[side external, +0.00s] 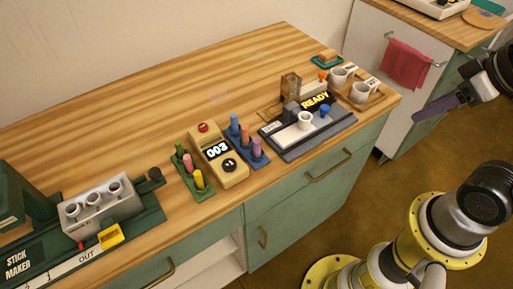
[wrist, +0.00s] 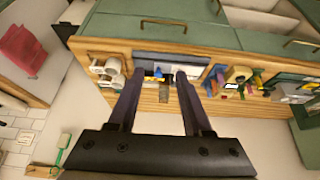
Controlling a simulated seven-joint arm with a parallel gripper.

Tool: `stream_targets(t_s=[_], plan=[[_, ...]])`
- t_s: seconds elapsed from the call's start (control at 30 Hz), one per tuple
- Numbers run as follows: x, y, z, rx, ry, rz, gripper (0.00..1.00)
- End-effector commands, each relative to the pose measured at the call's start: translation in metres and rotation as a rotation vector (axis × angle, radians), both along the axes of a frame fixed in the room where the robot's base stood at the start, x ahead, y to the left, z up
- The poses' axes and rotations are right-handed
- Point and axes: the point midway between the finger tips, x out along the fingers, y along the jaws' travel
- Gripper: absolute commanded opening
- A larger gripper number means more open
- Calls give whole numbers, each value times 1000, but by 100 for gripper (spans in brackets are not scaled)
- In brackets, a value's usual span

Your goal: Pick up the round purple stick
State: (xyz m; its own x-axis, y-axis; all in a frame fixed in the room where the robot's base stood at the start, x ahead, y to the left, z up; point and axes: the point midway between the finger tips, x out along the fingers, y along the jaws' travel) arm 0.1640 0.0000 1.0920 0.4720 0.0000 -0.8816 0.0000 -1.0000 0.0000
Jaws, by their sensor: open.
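The purple stick (side external: 257,148) stands upright at the near end of a blue rack (side external: 262,161), beside an orange stick (side external: 245,134) and a blue stick (side external: 234,124). Whether its section is round is too small to tell. My gripper (side external: 416,117) is in the air off the right end of the counter, well away from the rack. In the wrist view my gripper (wrist: 159,76) shows two dark fingers spread apart with nothing held. The blue rack (wrist: 215,78) shows small just right of the fingers there; the purple stick is hard to make out.
A beige device reading 002 (side external: 218,155) stands between the blue rack and a green rack (side external: 195,183) of sticks. A grey READY machine (side external: 310,138) with cups stands right of the blue rack. The stick maker (side external: 100,212) is far left. The counter's back (side external: 200,95) is clear.

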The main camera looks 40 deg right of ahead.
Motion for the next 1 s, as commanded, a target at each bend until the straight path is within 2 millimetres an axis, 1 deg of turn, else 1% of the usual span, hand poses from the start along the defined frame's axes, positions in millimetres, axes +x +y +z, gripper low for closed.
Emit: stream_targets(t_s=[0.07, 0.1, 0.13, 0.37, 0.47, 0.5, 0.57, 0.67, 0.7, 0.77, 0.87, 0.9, 0.97, 1.0], plan=[[0, 0, 0, 0, 0, 0, 50], [0, 0, 0, 0, 0, 0, 52], [0, 0, 0, 0, 0, 0, 57], [0, 0, 0, 0, 0, 1, 57], [-2, 0, -1, -16, 8, 29, 57], [-3, 0, 0, -28, 14, 54, 57], [2, 0, 14, -54, -1, 101, 57], [18, 2, 38, -94, 5, 186, 57], [27, 4, 48, -109, 14, 230, 57], [43, 9, 60, -132, 32, 299, 57], [75, 23, 77, -165, 71, 428, 57], [89, 30, 82, -178, 88, 481, 57], [110, 42, 87, -195, 115, 560, 57], [124, 52, 88, -206, 135, 613, 57]])
